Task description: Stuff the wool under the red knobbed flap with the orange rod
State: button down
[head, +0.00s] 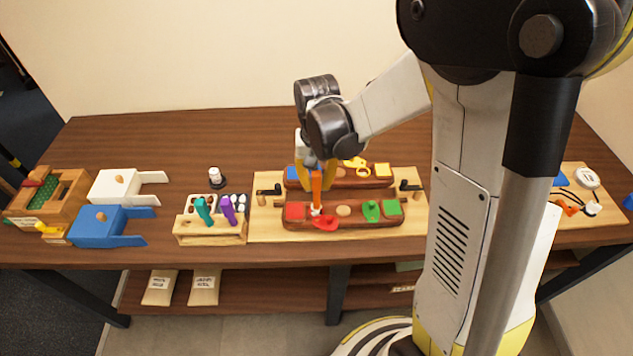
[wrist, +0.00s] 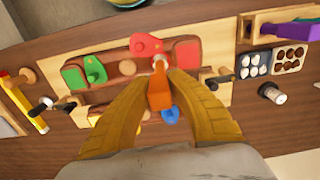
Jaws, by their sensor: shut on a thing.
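My gripper (head: 316,166) is shut on the orange rod (head: 317,187), which points down at the front dark-wood saddle piece (head: 350,221). The orange rod also shows between the yellow-brown fingers in the wrist view (wrist: 158,93). The red knobbed flap (head: 325,224) sits swung out at the piece's front edge; in the wrist view it (wrist: 145,44) lies just beyond the rod's tip. A small pale tuft, which looks like the wool (wrist: 160,62), is at the rod's tip, beside the red flap. Whether the tip presses into it is hard to tell.
A green flap (head: 371,210) and red and green pads share the front piece. A second piece (head: 342,178) with blue and yellow parts lies behind it. A holder with teal and purple tools (head: 211,228) stands left of the board, with a white-capped bottle (head: 216,177) behind.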

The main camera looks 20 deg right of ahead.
aim_at(317, 173)
jog(key=shift+f+b, duration=1.7)
jog(key=shift+f, duration=0.1)
dwell(0.9)
jog(key=shift+r+p, duration=2.9)
jog(key=shift+r, duration=1.15)
